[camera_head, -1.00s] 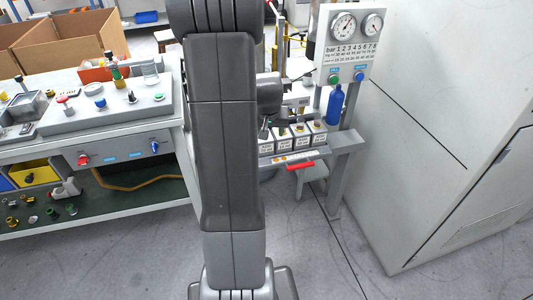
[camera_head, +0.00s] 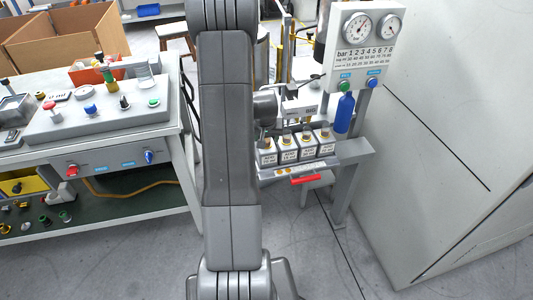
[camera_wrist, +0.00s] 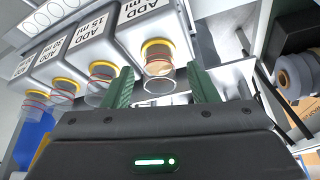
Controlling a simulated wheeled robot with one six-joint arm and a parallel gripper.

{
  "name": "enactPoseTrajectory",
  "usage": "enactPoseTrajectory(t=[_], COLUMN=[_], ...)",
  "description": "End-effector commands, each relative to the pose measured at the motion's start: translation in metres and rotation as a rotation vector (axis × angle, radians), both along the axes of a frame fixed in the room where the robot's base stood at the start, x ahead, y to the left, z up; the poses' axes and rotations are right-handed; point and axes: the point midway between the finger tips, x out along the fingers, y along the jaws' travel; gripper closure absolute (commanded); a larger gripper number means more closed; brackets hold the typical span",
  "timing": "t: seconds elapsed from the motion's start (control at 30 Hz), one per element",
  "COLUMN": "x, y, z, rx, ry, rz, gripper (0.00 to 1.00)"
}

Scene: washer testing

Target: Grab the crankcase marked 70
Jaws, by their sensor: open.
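Several grey crankcases with white labels stand in a row on the test stand. In the head view, the leftmost one (camera_head: 267,155) is beside my arm, and the rightmost one (camera_head: 325,146) is near a blue bottle. The neck has a yellow ring. I cannot tell whether the fingers touch it. I cannot read a 70 on any label. My arm hides most of the gripper in the head view.
The blue bottle (camera_head: 344,112) hangs under the gauge panel (camera_head: 360,45). A red handle (camera_head: 306,179) sticks out below the row. A large white cabinet (camera_head: 440,150) stands at the right. A workbench (camera_head: 120,180) with a control box (camera_head: 100,110) is at the left.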

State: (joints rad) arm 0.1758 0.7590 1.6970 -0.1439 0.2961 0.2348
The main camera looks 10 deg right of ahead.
Motion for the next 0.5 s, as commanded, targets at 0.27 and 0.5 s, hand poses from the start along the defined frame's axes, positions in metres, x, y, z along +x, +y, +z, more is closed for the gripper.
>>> enactPoseTrajectory(t=[0.27, 0.5], x=[0.0002, 0.0], y=[-0.0002, -0.0001], z=[0.0002, 0.0004], rx=[0.0, 0.0], ry=[-0.001, -0.001], rz=[0.0, 0.0], gripper=[0.63, 1.0])
